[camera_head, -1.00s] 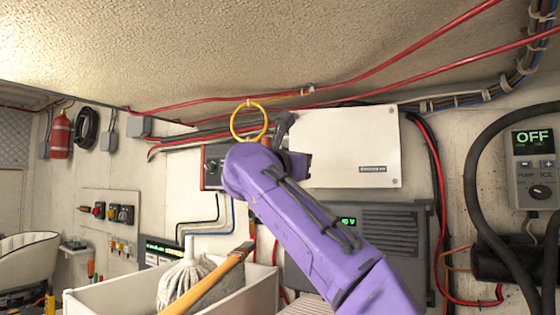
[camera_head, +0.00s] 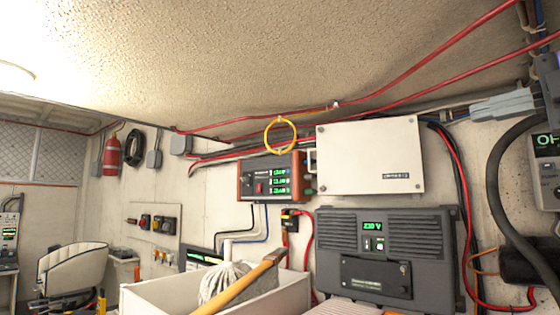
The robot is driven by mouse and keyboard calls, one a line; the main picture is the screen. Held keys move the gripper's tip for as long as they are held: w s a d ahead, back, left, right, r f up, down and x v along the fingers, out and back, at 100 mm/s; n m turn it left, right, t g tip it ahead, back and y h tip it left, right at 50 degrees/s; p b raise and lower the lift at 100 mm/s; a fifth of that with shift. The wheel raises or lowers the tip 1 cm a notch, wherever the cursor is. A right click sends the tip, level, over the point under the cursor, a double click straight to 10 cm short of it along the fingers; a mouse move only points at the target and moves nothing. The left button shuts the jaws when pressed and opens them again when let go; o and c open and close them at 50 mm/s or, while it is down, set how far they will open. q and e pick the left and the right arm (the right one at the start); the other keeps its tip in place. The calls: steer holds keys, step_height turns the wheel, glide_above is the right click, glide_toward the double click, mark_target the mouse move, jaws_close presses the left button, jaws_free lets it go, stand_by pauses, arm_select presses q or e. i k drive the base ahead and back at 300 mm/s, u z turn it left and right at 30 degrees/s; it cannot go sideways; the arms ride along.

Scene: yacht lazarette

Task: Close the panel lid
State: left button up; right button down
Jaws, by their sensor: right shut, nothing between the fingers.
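The panel lid appears to be the white rectangular plate (camera_head: 368,155) with corner screws and a small dark label, on the wall right of centre. It looks nearly flat to the wall; I cannot tell whether a narrow gap remains at its edges. A small pale frame with a dark inside (camera_head: 311,161) shows just at its left edge. My right gripper (camera_head: 478,110) is grey, at the upper right, right of the lid and apart from it in the picture. Its fingers are shut and empty. My left gripper is not in view.
An orange-sided instrument box (camera_head: 272,178) with green displays and a yellow ring (camera_head: 281,136) are left of the lid. A grey 230 V unit (camera_head: 388,258) is below. A white bin (camera_head: 290,296) holds a mop (camera_head: 222,283). Red cables and a black hose run at right.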

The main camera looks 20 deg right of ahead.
mark_target(383, 156)
steer(key=z, duration=1.45)
steer(key=k, duration=0.1)
steer(key=u, duration=2.55)
steer(key=i, duration=1.05)
steer(key=z, duration=0.75)
steer(key=i, duration=0.85)
steer(key=z, duration=1.05)
steer(key=i, duration=0.3)
steer(key=z, duration=0.2)
